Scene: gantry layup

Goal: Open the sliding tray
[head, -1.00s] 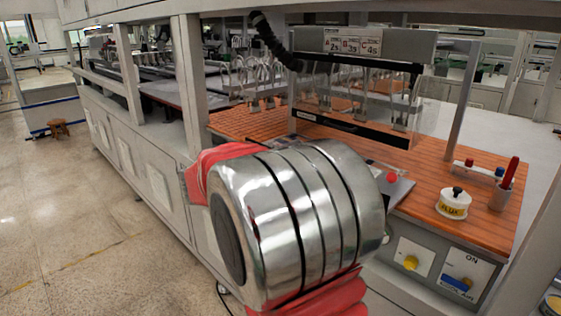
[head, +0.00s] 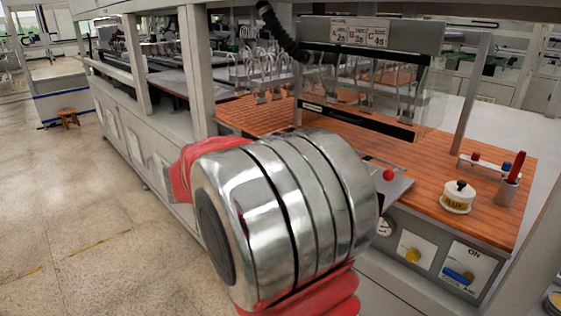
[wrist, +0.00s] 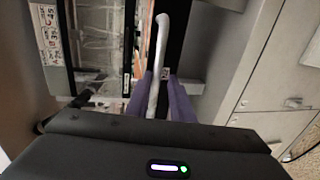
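In the wrist view my gripper (wrist: 160,80) has two purple fingers, one on each side of a pale curved bar (wrist: 160,45) that looks like a handle. The fingers stand apart, with a narrow gap visible beside the bar; firm contact on both sides cannot be made out. In the head view my own silver and red arm hides the gripper and the bar. A grey plate (head: 396,188) with a red ball knob (head: 389,175) juts from the bench front, partly behind my arm. I cannot tell whether this plate belongs to the sliding tray.
The orange bench top (head: 440,165) carries a flux pot (head: 458,197) and a cup with a red tool (head: 507,190). A control panel (head: 435,255) with yellow and blue knobs is below. Open floor (head: 75,225) lies left.

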